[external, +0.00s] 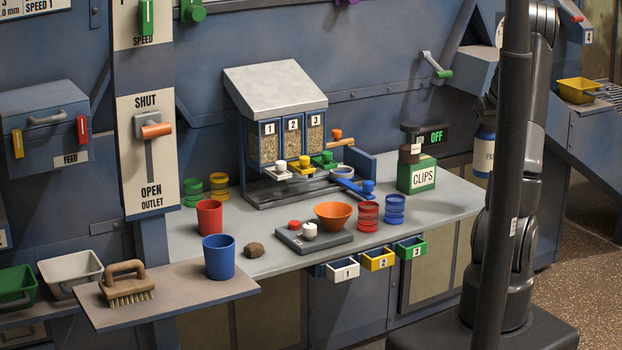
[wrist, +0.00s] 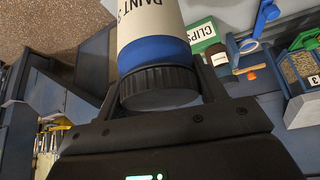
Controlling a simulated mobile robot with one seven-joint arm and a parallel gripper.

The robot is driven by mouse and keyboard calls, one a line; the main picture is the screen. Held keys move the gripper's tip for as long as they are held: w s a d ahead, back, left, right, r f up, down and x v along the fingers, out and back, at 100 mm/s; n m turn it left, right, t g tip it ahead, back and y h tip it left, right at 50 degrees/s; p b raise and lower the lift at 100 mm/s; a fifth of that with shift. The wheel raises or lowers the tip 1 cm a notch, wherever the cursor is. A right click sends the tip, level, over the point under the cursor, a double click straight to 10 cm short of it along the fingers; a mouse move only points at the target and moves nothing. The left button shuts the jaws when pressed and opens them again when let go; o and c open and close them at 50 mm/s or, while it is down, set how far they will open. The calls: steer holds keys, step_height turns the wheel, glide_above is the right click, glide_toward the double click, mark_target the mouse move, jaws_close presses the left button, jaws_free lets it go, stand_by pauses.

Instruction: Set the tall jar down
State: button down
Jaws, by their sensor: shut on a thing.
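The tall jar is white with a blue band, a ribbed black lid and a label reading PAINT. In the wrist view the jar (wrist: 155,45) extends away from my gripper (wrist: 161,84), whose two fingers are shut on it near the lid. In the external view the jar (external: 484,153) hangs upright near the right end of the bench, partly hidden by my column. There my gripper (external: 487,108) is above it, dark and mostly hidden. I cannot tell whether the jar's base touches anything.
The grey bench (external: 440,205) has free room at its right end. A green CLIPS box (external: 416,175) with a small brown bottle (external: 410,152) stands left of the jar. Blue and red cups (external: 367,215) stand further left. A yellow tray (external: 577,91) is at the right.

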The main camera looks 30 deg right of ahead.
steer(key=w+a+f, duration=0.9)
steer(key=a+f, duration=0.2)
steer(key=shift+w+n, duration=0.3)
steer(key=shift+n, duration=0.1)
steer(key=shift+c, duration=1.5)
jaws_free()
steer(key=shift+f, duration=0.2)
